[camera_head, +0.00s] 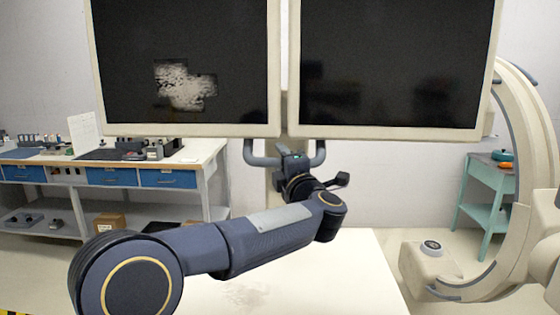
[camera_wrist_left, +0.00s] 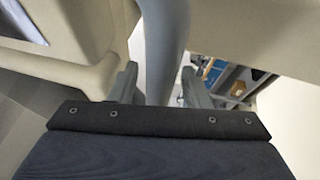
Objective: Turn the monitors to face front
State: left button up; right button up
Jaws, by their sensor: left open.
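Two monitors with black screens and cream frames, a left monitor (camera_head: 190,45) and a right monitor (camera_head: 395,60), hang side by side at the top of the head view. A grey tubular handle (camera_head: 253,155) shows below them, in front of a pale post. My left gripper (camera_head: 291,152) is at the handle, with its fingertips hard to make out in the head view. In the left wrist view, the open fingers (camera_wrist_left: 160,85) stand on either side of the grey bar (camera_wrist_left: 165,35). I cannot tell whether they touch it. My right gripper is not in view.
A pale table top (camera_head: 345,265) lies below my left arm. A workbench (camera_head: 120,180) with blue drawers and tools stands at the left. A large C-shaped machine (camera_head: 530,230) and a teal cart (camera_head: 488,190) stand at the right.

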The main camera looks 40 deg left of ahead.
pick_arm(q)
jog(key=b+v, duration=0.1)
jog(key=v, duration=0.5)
jog(key=shift+s+d, duration=0.2)
jog(key=shift+d, duration=0.1)
